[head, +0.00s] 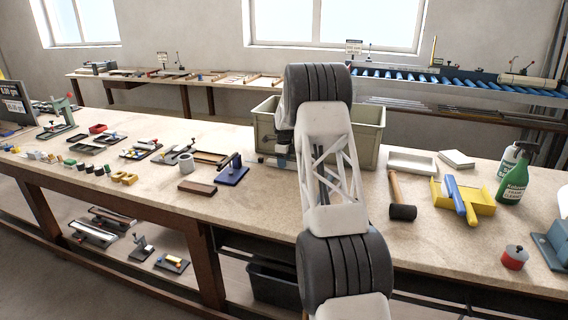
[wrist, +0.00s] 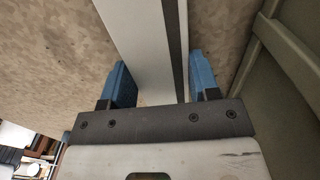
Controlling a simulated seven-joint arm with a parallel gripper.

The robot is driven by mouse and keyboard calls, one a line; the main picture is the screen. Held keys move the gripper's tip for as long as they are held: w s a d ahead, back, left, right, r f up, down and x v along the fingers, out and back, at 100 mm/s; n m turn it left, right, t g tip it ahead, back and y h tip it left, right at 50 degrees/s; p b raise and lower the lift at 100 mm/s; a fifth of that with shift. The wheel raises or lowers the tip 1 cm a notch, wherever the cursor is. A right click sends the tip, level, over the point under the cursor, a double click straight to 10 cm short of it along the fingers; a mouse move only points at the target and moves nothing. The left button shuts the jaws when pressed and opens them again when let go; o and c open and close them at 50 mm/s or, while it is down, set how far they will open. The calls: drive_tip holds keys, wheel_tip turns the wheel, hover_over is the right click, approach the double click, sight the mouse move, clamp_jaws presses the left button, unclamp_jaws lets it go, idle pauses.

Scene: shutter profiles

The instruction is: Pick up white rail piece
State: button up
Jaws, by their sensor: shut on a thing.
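The white rail piece (wrist: 140,35) shows in the wrist view as a long pale bar with a dark strip along its right side. It runs from between my fingers up and out of the top of the picture. My gripper (wrist: 160,80) is shut on it, with one blue finger on each side. In the head view my arm hides most of the gripper and I cannot make out the rail piece there. How far the rail piece is from the bench top cannot be told.
A grey-green crate (head: 370,138) stands behind my arm; its wall (wrist: 283,80) is close on the right in the wrist view. A blue-based tool (head: 232,175) and brown block (head: 197,188) lie left, a mallet (head: 401,210) right. The front bench strip is mostly clear.

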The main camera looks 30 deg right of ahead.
drive_tip(key=shift+r, duration=1.5)
drive_tip(key=s+a, duration=0.1)
drive_tip(key=s, duration=0.4)
drive_tip(key=s+a+r, duration=0.1)
drive_tip(key=s+a, duration=0.1)
drive_tip(key=s, duration=0.3)
drive_tip(key=s+a, duration=0.2)
drive_tip(key=s, duration=0.3)
drive_tip(key=shift+a+r, duration=0.15)
drive_tip(key=shift+r, duration=0.1)
